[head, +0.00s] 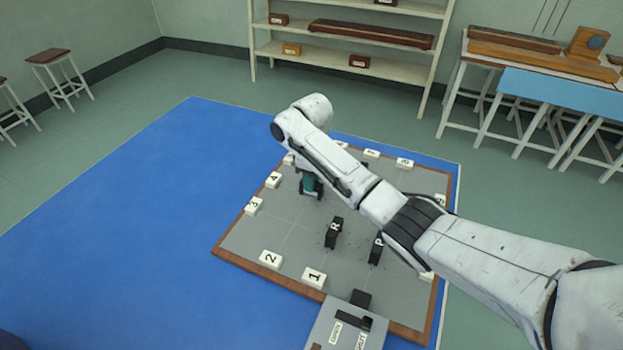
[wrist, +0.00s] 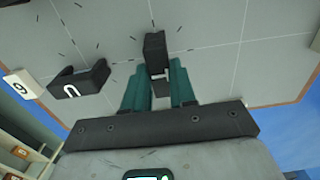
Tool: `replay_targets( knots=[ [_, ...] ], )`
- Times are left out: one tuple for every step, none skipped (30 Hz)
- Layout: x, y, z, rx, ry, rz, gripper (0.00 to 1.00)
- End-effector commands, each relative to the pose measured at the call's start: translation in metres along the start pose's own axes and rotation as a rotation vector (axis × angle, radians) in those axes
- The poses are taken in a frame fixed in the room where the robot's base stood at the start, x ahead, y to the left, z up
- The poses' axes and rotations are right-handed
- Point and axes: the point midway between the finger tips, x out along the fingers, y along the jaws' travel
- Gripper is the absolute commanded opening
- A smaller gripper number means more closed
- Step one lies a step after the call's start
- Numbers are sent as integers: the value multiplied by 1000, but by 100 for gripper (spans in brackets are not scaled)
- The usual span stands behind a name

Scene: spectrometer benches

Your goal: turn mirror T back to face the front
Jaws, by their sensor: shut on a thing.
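My gripper (wrist: 160,74) has teal fingers and is shut on a black mirror block (wrist: 155,46) standing on the grey board. The block's letter does not show, so I cannot read it as mirror T. Its far part sticks out beyond the fingertips. In the head view my gripper (head: 311,185) is low over the board's far left part, near tile 4, and the arm hides much of that area.
The grey board (head: 285,228) lies on a blue mat (head: 150,220). Black mirrors R (head: 333,233) and P (head: 376,250) stand nearer the front. Another black lettered mirror (wrist: 78,82) stands left of my fingers in the wrist view. White number tiles, such as tile 1 (head: 314,278), line the edges.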

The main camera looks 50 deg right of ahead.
Motion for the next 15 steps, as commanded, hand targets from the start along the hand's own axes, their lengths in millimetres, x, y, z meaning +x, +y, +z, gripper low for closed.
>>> replay_targets(
  knots=[
    [0, 0, 0, 4, 0, 0, 0],
    [-1, 0, 0, 7, 0, 0, 0],
    [-1, 0, 0, 14, 0, -1, 0],
    [-1, 0, 0, 21, 0, -1, 0],
    [-1, -1, 0, 29, 0, -1, 0],
    [-2, -1, 0, 44, 0, -2, 0],
    [-2, -1, 0, 56, -1, -1, 0],
    [-2, -1, -1, 69, -1, -2, 0],
    [-2, -1, -1, 91, -1, -3, 0],
    [-2, -1, 0, 110, -1, -3, 0],
    [-2, -1, -1, 129, -1, -2, 0],
    [-3, -1, -1, 158, 0, -3, 0],
    [-3, -2, -1, 181, 0, -3, 0],
    [-3, -1, -1, 206, 0, -3, 0],
    [-3, -2, -1, 241, -1, -3, 0]
  ],
)
